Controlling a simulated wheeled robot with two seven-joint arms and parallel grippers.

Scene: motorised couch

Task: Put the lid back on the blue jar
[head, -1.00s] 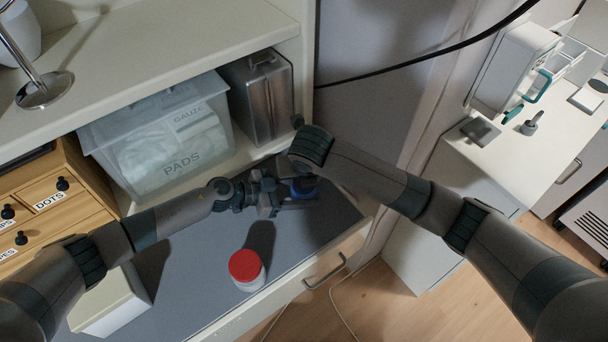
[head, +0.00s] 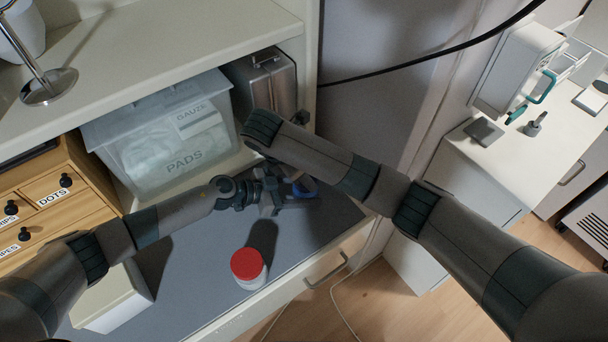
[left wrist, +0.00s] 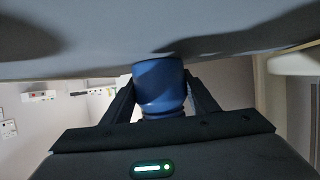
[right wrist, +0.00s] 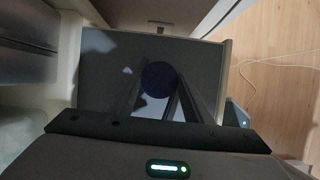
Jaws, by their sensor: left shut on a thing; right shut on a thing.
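The blue jar (head: 304,187) stands on the grey surface of the pulled-out drawer, partly hidden by my arms in the head view. My left gripper (head: 284,195) is shut on it from the side; the left wrist view shows the jar (left wrist: 160,86) between the fingers. My right gripper (right wrist: 160,84) points down over the same spot, shut on a dark blue round lid (right wrist: 157,76) seen from above. My right forearm hides this gripper in the head view. I cannot tell whether the lid touches the jar.
A white jar with a red lid (head: 248,266) stands near the drawer's front edge. A clear bin of pads (head: 165,140) and a metal case (head: 264,85) stand behind. A wooden drawer unit (head: 50,205) and a pale box (head: 112,298) are at left.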

